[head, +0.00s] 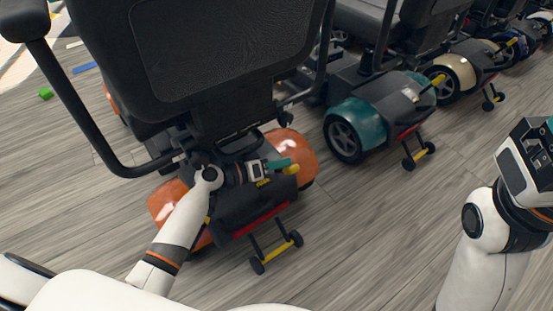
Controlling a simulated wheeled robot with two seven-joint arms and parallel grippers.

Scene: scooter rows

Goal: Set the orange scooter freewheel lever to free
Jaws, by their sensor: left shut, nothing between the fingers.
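The orange scooter (294,150) stands in front of me with its rear towards me and its black seat above. A yellow lever (291,170) shows at the right of its black rear housing, beside a small yellow label (263,183). My left gripper (281,163) reaches over the housing from the left. Its teal fingertips are shut with nothing between them, and they are at or very close to the yellow lever. I cannot tell whether they touch it. The gripper hides part of the housing. My right arm is at the right edge, with its fingers out of sight.
A teal scooter (353,124) stands to the right, with a beige scooter (455,71) and others beyond it. The orange scooter's anti-tip wheels (275,251) stick out towards me. The seat and armrest overhang my left arm.

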